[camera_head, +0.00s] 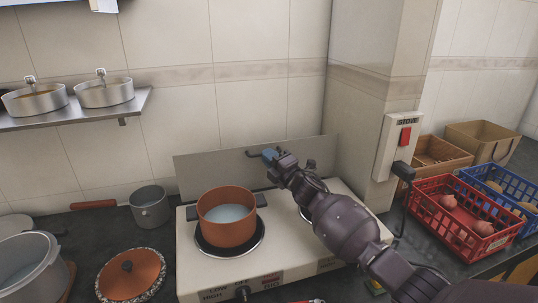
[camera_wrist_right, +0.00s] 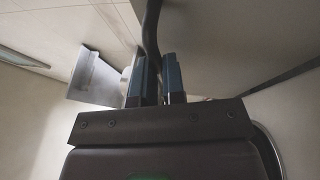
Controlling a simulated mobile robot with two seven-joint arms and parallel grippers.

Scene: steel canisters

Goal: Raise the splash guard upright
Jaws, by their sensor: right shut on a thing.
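The splash guard (camera_head: 215,171) is a plain grey panel along the back edge of the white stove (camera_head: 274,263). It stands up close to the tiled wall and looks about upright; a slight tilt is hard to judge. A dark handle (camera_head: 252,153) sits near its top edge. My right gripper (camera_head: 269,156) is at this handle, shut on it. In the right wrist view the dark handle bar (camera_wrist_right: 151,35) runs between the two blue fingers of my right gripper (camera_wrist_right: 158,78). My left gripper is not in view.
An orange pot (camera_head: 226,220) of pale liquid stands on the left burner, under my right arm's left side. A wall pillar with a switch box (camera_head: 398,146) is right of the stove. Red (camera_head: 462,232) and blue crates stand further right. A small grey pot (camera_head: 150,208) stands left.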

